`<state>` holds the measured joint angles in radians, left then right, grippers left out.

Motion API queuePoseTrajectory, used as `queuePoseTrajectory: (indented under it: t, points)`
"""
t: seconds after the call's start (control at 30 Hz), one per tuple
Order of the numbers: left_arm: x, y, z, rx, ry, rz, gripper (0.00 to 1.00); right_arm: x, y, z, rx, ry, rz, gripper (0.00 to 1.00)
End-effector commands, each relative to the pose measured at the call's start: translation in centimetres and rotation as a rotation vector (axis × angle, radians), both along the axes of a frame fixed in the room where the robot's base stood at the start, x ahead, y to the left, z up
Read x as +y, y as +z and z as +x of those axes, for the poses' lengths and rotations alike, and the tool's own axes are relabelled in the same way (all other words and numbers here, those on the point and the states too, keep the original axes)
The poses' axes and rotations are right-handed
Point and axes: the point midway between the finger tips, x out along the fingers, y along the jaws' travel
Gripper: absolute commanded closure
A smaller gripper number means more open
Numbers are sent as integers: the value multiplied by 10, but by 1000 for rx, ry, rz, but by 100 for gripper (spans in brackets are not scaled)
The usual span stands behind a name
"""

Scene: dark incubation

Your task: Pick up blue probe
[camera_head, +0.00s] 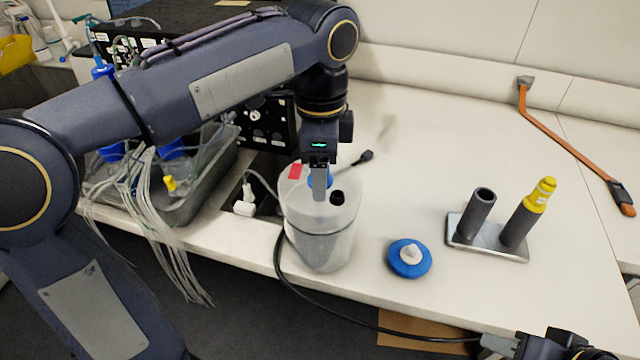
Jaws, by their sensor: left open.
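A translucent white container (318,245) stands at the front edge of the bench, with a red mark on its rim. A blue piece (329,179), which may be the top of the blue probe, shows at the container's lid, partly hidden behind my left gripper (319,188). My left gripper points down over the lid, its fingers right at the blue piece; it is open. Whether the fingers touch it I cannot tell. My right gripper (555,346) is only partly in view at the bottom right edge, away from the container; its fingers are not clear.
A two-tube holder (487,246) stands to the right, with a yellow probe (541,194) in one tube and the other empty. A blue disc with a white knob (409,258) lies between. A grey tub (205,200) with tubing is at left. The bench's back right is mostly clear.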

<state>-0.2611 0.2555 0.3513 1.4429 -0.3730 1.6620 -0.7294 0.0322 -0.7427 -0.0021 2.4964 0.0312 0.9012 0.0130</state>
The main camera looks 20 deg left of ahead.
Motion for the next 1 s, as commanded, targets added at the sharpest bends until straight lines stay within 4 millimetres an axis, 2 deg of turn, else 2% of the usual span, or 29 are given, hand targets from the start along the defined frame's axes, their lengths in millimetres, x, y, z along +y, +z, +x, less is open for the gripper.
queuePoseTrajectory:
  t: [0.2,0.5,0.6,0.87,1.0]
  points:
    - [0,-1,0,0,1,-1,38,0,0,0,0,0,0,64]
    - [0,0,0,0,2,-1,77,0,0,0,0,0,0,64]
    - [0,0,0,0,2,-1,87,0,0,0,0,0,0,64]
    - [0,1,0,-1,1,-1,87,0,0,0,0,0,0,64]
    - [0,11,0,-1,2,-2,87,0,3,0,0,0,0,64]
